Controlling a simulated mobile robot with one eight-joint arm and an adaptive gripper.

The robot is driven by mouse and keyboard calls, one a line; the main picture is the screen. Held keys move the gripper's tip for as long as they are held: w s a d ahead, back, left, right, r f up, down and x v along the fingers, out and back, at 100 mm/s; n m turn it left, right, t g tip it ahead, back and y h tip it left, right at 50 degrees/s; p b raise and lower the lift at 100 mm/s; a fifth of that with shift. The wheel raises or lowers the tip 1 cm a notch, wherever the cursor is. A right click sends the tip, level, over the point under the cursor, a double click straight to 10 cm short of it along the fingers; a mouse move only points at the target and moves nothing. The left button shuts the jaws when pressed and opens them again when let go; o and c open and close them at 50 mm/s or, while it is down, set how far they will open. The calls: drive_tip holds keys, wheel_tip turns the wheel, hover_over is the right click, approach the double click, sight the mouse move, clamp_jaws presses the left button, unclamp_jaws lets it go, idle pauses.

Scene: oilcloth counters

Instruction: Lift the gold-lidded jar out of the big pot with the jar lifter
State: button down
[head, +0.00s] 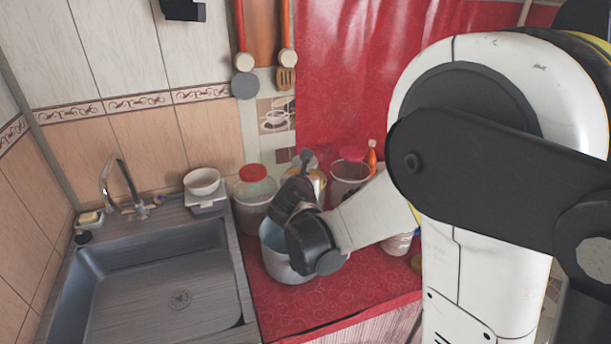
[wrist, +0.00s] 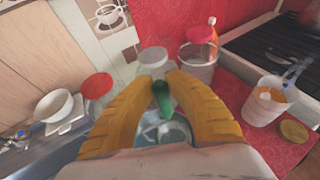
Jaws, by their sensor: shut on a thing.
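The big pot (head: 273,258) is pale blue-grey and stands on the red counter, partly hidden by my wrist. My gripper (wrist: 162,84) has two yellow fingers, shut on the jar lifter (wrist: 163,100), whose green grip shows between the fingertips. The lifter's lower part points down over the pot and is too small to make out. The pot's inside shows below the fingers in the wrist view. I cannot make out a gold-lidded jar inside it, nor whether the lifter touches one.
Red-lidded containers (head: 255,192) (wrist: 199,58) stand behind the pot. A white cup (wrist: 262,104) with orange contents and a round gold disc (wrist: 293,130) lie to the right, near a stove (wrist: 275,48). A sink (head: 155,285) is on the left. White bowl (wrist: 54,105) beside it.

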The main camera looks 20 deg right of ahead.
wheel_tip(320, 180, up, 16)
drive_tip(key=p, duration=1.2)
drive_tip(key=shift+r, duration=0.2)
idle(0.6)
drive_tip(key=s+d+p, duration=0.1)
drive_tip(key=s+d, duration=0.9)
drive_tip(key=d, duration=0.1)
drive_tip(key=shift+s+d, duration=0.3)
drive_tip(key=shift+d, duration=0.05)
idle(1.3)
idle(0.7)
